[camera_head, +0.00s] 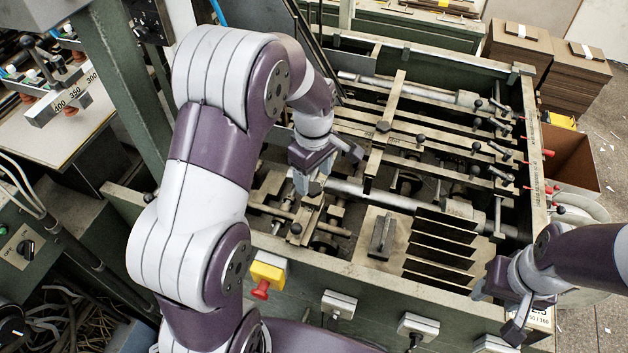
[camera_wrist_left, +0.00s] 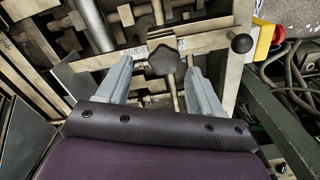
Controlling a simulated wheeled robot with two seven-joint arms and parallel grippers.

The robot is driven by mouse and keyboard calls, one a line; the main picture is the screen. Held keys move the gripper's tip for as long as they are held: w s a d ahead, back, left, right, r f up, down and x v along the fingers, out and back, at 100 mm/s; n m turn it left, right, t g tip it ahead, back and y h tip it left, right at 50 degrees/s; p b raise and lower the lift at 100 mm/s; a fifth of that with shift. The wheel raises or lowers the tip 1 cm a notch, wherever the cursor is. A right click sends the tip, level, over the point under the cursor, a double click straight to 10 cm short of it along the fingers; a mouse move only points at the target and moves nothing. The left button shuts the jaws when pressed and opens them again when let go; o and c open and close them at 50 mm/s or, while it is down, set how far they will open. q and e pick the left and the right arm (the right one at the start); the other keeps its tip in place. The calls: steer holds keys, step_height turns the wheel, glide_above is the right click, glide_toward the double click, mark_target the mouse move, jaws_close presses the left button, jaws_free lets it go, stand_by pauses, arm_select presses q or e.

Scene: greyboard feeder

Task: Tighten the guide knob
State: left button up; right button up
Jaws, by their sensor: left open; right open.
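The guide knob (camera_wrist_left: 163,61) is a dark, lobed knob on a pale metal bar with a printed scale, seen in the left wrist view. My left gripper (camera_wrist_left: 160,66) is open, with one finger on each side of the knob. I see gaps between the fingers and the knob, and cannot tell the height difference. In the head view my left gripper (camera_head: 312,184) hangs over the left part of the machine, and I cannot single out the knob there. My right gripper (camera_head: 498,311) is open and empty at the machine's front right corner.
A black ball knob (camera_wrist_left: 241,43) stands on the bar right of the guide knob. A yellow box with a red button (camera_head: 267,276) sits on the machine's front. Slanted metal plates (camera_head: 440,250) stand inside the frame. Cardboard stacks (camera_head: 515,52) are at the back right.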

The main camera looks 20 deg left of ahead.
mark_target(313, 192)
arm_select(q)
steer(key=shift+s+d+f, duration=0.1)
steer(key=shift+s+f, duration=0.2)
steer(key=shift+f, duration=0.25)
steer(key=shift+s+f, duration=0.25)
steer(key=shift+f, duration=0.25)
steer(key=shift+w+f, duration=0.1)
steer(key=shift+w, duration=0.15)
steer(key=shift+c, duration=1.2)
steer(key=c, duration=0.8)
arm_select(e)
steer(key=shift+s+r, duration=0.3)
